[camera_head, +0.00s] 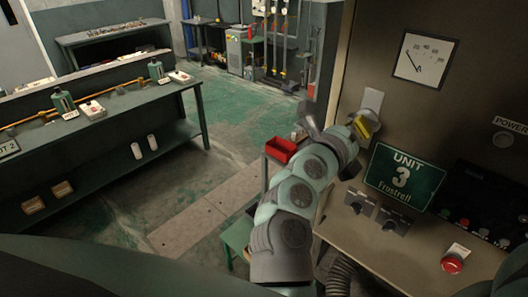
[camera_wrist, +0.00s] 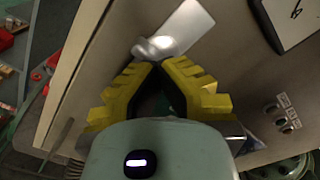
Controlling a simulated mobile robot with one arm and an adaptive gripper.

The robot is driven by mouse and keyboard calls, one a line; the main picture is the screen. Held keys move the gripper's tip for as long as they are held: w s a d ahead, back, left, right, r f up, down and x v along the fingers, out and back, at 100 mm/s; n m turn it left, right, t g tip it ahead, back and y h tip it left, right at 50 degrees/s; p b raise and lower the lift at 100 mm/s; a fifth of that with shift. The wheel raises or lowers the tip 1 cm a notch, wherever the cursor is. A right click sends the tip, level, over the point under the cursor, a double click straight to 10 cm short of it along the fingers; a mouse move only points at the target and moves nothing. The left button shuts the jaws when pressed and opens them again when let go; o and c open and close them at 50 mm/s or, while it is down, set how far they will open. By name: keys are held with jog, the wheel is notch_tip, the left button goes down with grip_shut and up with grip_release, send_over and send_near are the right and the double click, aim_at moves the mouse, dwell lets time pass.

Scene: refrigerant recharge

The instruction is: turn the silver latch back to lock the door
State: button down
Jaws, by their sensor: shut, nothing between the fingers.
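The silver latch (camera_wrist: 186,27) is a flat plate with a rounded knob at its lower left end in the wrist view. It lies tilted on the beige door panel (camera_head: 385,80), and it also shows in the head view (camera_head: 372,101) below the square gauge. My gripper (camera_wrist: 158,66) has yellow stepped fingers, shut with nothing between the tips. The tips are right by the latch's knob; I cannot tell whether they touch it. In the head view my gripper (camera_head: 363,127) is partly hidden by my own wrist.
A green UNIT 3 Frostrell sign (camera_head: 404,178), dark knobs (camera_head: 391,217) and a red button (camera_head: 452,263) are on the unit below the latch. A red bin (camera_head: 281,150) stands left of my arm. A long workbench (camera_head: 100,125) is at the left; the floor between is clear.

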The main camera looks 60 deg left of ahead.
jog(key=shift+m+b, duration=0.5)
jog(key=shift+b, duration=0.1)
jog(key=shift+f+m+b, duration=0.1)
jog(key=shift+m+b, duration=0.2)
jog(key=shift+b, duration=0.2)
jog(key=shift+m+b, duration=1.7)
jog(key=shift+b, duration=0.7)
jog(key=shift+m+b, duration=0.3)
jog(key=shift+b, duration=0.05)
jog(key=shift+m+b, duration=0.8)
jog(key=shift+b, duration=0.65)
jog(key=shift+m+b, duration=1.4)
jog(key=shift+b, duration=1.05)
jog(key=c, duration=1.1)
grip_release()
jog(key=shift+s, duration=0.1)
